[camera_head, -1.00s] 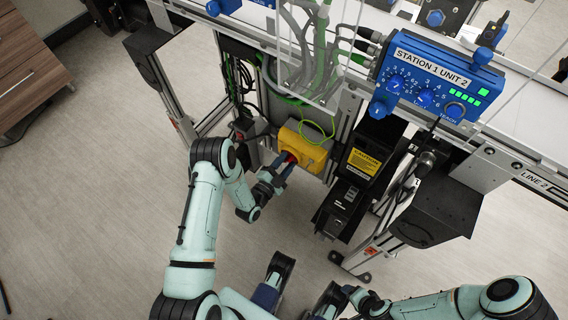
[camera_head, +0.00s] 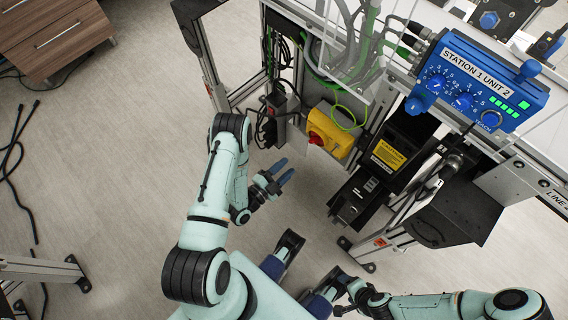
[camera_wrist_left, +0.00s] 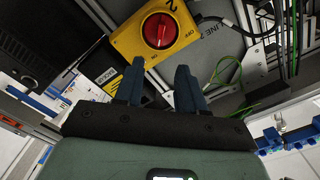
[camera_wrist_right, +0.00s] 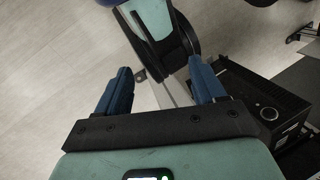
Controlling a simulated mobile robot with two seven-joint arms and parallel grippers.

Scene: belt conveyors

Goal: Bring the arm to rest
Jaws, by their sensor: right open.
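My left gripper (camera_head: 284,172) is open and empty, its two blue fingers apart, over the floor in front of a yellow switch box. The box (camera_head: 335,130) has a red rotary knob (camera_head: 316,138) and is mounted on the conveyor frame. In the left wrist view the open fingers (camera_wrist_left: 158,72) point toward the red knob (camera_wrist_left: 159,31), with a gap between them and the box. My right gripper (camera_wrist_right: 160,84) is open with nothing between its fingers in the right wrist view. In the head view my right arm lies low along the bottom edge.
A blue control unit (camera_head: 475,84) labelled STATION 1 UNIT 2 sits on the conveyor frame. A black box with a yellow caution label (camera_head: 391,154) stands right of the yellow box. A wooden cabinet (camera_head: 55,38) is at upper left. Bare floor (camera_head: 130,165) lies left of my left arm.

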